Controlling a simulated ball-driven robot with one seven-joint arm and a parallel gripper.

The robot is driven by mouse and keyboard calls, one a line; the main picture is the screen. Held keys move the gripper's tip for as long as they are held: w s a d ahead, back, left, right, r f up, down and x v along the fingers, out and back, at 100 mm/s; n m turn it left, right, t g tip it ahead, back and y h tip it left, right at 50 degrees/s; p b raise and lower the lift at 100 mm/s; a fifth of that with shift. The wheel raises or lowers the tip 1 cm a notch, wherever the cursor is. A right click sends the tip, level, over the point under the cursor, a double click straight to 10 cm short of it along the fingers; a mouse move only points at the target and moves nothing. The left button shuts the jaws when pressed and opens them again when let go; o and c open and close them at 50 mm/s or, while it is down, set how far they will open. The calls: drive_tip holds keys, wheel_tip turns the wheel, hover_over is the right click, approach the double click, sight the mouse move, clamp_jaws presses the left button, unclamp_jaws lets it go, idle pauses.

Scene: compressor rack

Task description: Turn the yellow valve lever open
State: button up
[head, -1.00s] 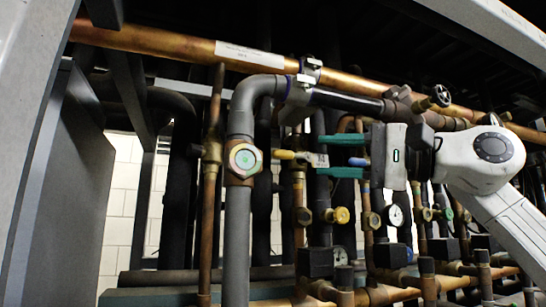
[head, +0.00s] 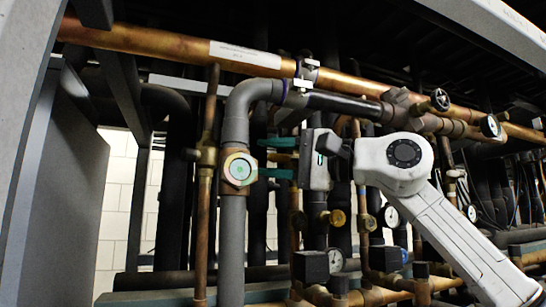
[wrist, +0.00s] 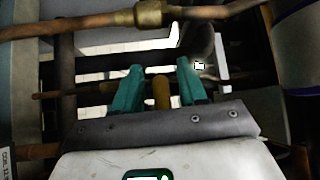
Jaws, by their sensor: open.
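My gripper (head: 263,158) is open in the head view, with its two teal fingers pointing left, one above the other. It also shows in the wrist view (wrist: 159,70). There, the yellow valve lever (wrist: 161,92) stands between the two fingers, with a visible gap on each side. The valve body is hidden too.
A grey vertical pipe with a round green sight glass (head: 240,169) stands just left of the fingertips. A long copper pipe (head: 180,48) crosses above. Gauges and yellow-capped valves (head: 337,217) crowd the area below my gripper.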

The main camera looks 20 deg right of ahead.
drive_tip(key=shift+c, duration=0.3)
clamp_jaws()
